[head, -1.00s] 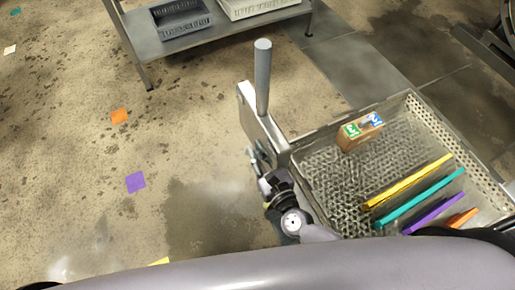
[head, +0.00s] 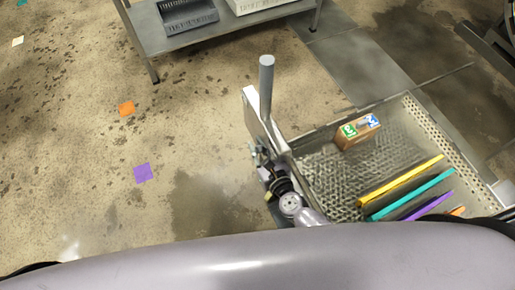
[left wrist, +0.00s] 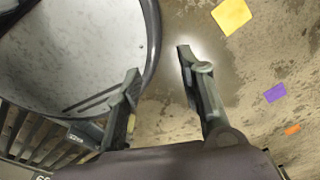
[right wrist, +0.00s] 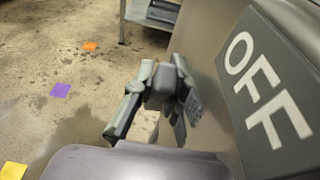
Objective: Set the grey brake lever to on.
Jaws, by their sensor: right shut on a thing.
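The grey brake lever (right wrist: 163,88) shows as a dark grey block between the fingers of my right gripper (right wrist: 160,100) in the right wrist view. The gripper is shut on it. A grey plate marked OFF (right wrist: 262,85) is close on the right. In the head view my right gripper (head: 262,156) is at the near left side of the cart, below a grey upright post (head: 266,85). The lever is too small and covered there to make out its angle. My left gripper (left wrist: 158,65) is open and empty over the floor in the left wrist view.
A perforated metal tray (head: 430,135) on the cart holds a small brown box (head: 358,132) and several coloured bars. A metal shelf (head: 220,36) with bins stands at the back. Coloured squares lie on the open floor at left.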

